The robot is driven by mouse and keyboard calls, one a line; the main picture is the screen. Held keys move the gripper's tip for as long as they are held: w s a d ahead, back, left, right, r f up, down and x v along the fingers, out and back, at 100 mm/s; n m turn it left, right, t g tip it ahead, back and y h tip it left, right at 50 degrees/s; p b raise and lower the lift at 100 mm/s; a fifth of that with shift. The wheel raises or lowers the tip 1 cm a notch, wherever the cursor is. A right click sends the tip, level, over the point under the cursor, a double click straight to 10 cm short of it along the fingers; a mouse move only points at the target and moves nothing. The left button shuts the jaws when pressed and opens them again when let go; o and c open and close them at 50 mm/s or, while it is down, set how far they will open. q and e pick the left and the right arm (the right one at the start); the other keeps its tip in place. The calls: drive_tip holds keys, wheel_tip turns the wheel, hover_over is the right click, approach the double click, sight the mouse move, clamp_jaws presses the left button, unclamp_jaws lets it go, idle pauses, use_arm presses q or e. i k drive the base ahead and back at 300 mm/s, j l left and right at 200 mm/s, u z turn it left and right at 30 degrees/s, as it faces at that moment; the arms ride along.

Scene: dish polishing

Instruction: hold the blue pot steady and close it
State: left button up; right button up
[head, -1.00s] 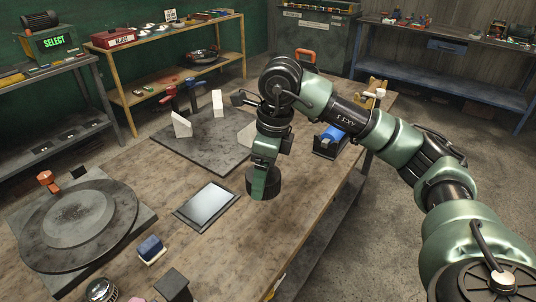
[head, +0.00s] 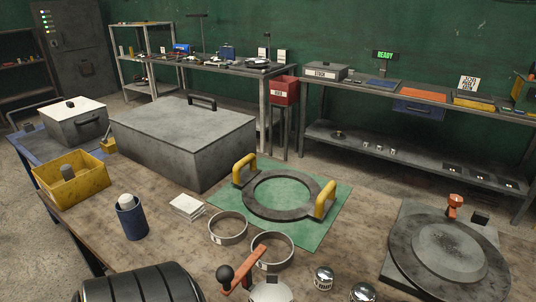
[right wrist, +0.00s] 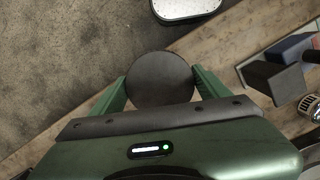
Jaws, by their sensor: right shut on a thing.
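The blue pot (head: 132,218) stands upright on the wooden table at the left of the head view. A white rounded piece (head: 125,200) shows in its top; whether it is loose inside cannot be told. My right gripper (right wrist: 160,76) is shut on a dark round piece (right wrist: 160,80), held between its green fingers in the right wrist view. The piece's underside is hidden. My right gripper does not show in the head view now, and the pot does not show in the right wrist view. My left gripper is in neither view.
A yellow bin (head: 85,182) stands left of the pot, and a large grey box (head: 185,140) behind it. White cards (head: 187,206), metal rings (head: 228,228) and a green mat (head: 310,232) with a yellow-handled ring lie to its right. A round turntable (head: 449,258) is farther right.

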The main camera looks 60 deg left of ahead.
sight(133, 221)
drive_tip(key=k+l, duration=0.1)
drive_tip(key=k, duration=0.4)
drive_tip(key=k+u, duration=0.1)
drive_tip(key=u, duration=1.4)
